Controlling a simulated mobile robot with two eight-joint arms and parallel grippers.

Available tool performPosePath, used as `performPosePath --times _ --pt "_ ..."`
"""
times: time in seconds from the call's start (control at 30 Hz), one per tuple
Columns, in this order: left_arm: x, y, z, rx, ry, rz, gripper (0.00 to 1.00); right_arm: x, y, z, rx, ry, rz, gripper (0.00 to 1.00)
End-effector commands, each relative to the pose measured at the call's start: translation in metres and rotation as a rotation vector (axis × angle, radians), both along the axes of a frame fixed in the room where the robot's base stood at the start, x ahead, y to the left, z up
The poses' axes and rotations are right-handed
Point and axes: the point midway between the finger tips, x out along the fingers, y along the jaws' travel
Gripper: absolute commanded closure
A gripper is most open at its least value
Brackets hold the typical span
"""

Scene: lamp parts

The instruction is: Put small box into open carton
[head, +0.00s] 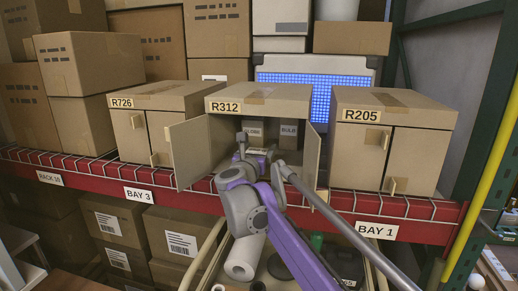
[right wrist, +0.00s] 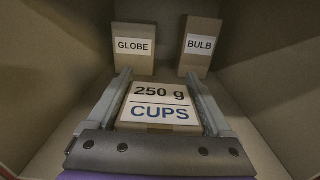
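The open carton R312 (head: 260,92) stands on the shelf in the middle, its doors swung outward. My right gripper (head: 243,140) reaches into it from the front. In the right wrist view, a small box labelled "250 g CUPS" (right wrist: 160,103) lies between the two fingers of my right gripper (right wrist: 158,74), which press close on its sides. The carton's inside surrounds it. Whether the box's underside touches the carton floor is hidden. My left gripper is not in view.
Inside the carton at the back stand a GLOBE box (right wrist: 134,48) and a BULB box (right wrist: 200,47), with a gap between them. Closed cartons R726 (head: 160,97) and R205 (head: 395,107) flank it. A red shelf beam (head: 90,182) runs below.

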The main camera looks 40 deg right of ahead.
Motion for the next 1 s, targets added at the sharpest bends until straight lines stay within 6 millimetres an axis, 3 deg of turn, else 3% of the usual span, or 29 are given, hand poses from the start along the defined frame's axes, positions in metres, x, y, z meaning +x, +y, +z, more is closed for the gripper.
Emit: performPosePath --times 0.07,0.4,1.0 --pt "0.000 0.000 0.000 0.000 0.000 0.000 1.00 0.000 0.000 0.000 0.000 0.000 0.000 0.00" --pt "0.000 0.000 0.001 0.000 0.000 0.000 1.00 -0.001 0.002 0.004 0.000 0.000 0.001 0.00" --pt "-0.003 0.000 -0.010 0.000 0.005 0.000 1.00 -0.068 0.087 0.003 0.001 0.001 0.003 0.00"
